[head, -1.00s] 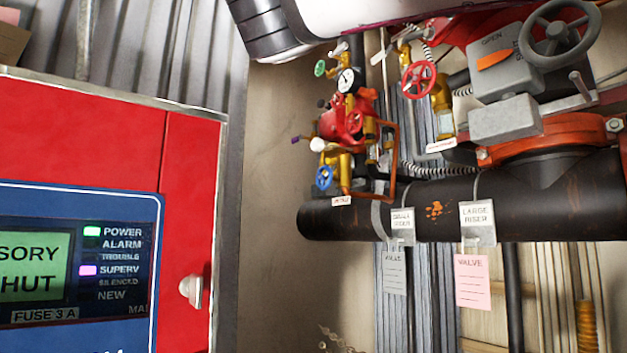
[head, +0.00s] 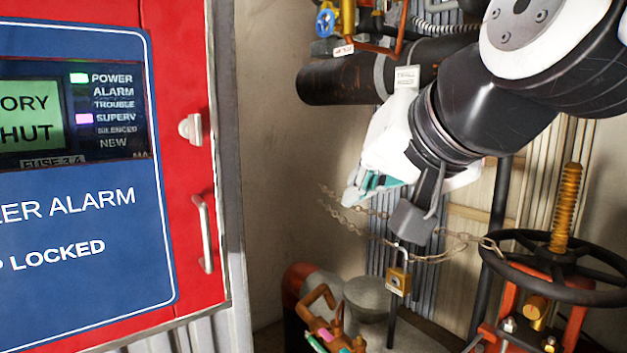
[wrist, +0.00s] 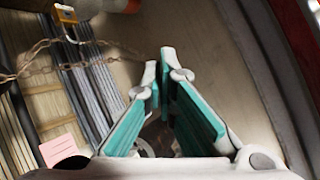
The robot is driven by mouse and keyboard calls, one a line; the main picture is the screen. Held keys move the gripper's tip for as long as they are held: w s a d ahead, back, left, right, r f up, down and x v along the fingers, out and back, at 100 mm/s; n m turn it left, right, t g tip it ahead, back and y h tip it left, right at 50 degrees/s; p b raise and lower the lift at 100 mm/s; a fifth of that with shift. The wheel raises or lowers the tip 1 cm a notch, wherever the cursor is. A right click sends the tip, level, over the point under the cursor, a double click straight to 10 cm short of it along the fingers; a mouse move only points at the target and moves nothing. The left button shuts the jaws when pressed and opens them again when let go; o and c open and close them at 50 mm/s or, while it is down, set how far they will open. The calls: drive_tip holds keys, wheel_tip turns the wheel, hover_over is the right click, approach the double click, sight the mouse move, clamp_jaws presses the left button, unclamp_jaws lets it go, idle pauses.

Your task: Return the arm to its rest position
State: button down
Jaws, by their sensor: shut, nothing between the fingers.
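My gripper (head: 366,188) is at the middle of the head view, on the end of my white and black arm, which reaches in from the upper right. It points down and to the left. In the wrist view its teal-padded fingers (wrist: 160,84) meet at the tips, with nothing between them. In the head view the gripper is in front of the wall and close to a hanging chain (head: 350,222). I cannot tell whether it touches the chain. My arm hides part of the black pipe and the wall behind it.
A red alarm cabinet (head: 190,80) with a handle stands at left. A brass padlock (head: 397,280) hangs from the chain, which runs to a black handwheel (head: 515,252) at right. A black pipe (head: 335,82) crosses above. A grey round object (head: 372,298) stands below.

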drive_tip(key=s+d+f+n+g+h, duration=0.1)
drive_tip(key=s+d+f+g, duration=0.35)
drive_tip(key=s+f, duration=0.3)
drive_tip(key=s+d+f+g+h, duration=0.25)
drive_tip(key=s+d+f, duration=0.25)
drive_tip(key=s+f, duration=0.3)
drive_tip(key=s+d+f+n+g+h, duration=0.1)
drive_tip(key=s+d+f+g, duration=0.4)
drive_tip(key=s, duration=0.4)
wheel_tip(320, 180, up, 23)
drive_tip(key=a+t+p, duration=0.1)
drive_tip(key=t+p, duration=0.4)
drive_tip(key=p, duration=1.8)
drive_tip(key=shift+w, duration=0.35)
drive_tip(key=shift+y, duration=0.25)
